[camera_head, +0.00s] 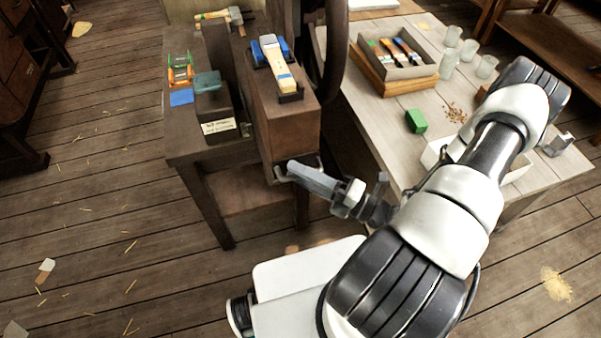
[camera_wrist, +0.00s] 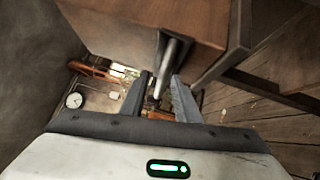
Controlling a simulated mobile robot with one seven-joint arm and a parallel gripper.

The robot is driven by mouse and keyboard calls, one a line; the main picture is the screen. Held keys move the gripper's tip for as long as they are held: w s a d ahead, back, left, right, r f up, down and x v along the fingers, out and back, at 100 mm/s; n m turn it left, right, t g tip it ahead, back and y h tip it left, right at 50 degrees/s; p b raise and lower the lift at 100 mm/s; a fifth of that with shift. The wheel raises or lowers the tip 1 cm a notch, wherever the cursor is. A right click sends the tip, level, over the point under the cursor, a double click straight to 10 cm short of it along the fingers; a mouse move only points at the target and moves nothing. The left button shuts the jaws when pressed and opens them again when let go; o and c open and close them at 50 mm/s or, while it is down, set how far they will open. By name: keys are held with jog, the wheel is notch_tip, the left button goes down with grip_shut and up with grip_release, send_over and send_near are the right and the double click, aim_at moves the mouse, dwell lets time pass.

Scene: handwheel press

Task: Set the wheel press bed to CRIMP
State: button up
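The wheel press looks to be the tall brown wooden body (camera_head: 288,125) left of centre in the head view, with a dark handwheel (camera_head: 333,65) at its right side. No CRIMP mark can be read. My gripper (camera_head: 291,171) is at the body's lower front edge. In the wrist view, the fingers of my gripper (camera_wrist: 160,95) stand apart, with a grey metal rod (camera_wrist: 172,58) showing in line with the gap. The rod comes down beside a brown wooden block (camera_wrist: 150,25). I cannot tell whether the fingers touch it.
A low bench (camera_head: 183,148) with a small label (camera_head: 218,127) stands left of the press. A pale table (camera_head: 450,95) on the right bears a tool tray (camera_head: 398,68), glass jars (camera_head: 449,65) and a green block (camera_head: 416,121). The floor at left is open, with scattered straw.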

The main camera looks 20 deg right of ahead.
grip_shut()
jog(key=shift+w, duration=0.1)
jog(key=w+b, duration=0.1)
jog(key=w, duration=2.2)
jog(key=shift+w+b, duration=0.25)
jog(key=shift+b, duration=0.15)
grip_release()
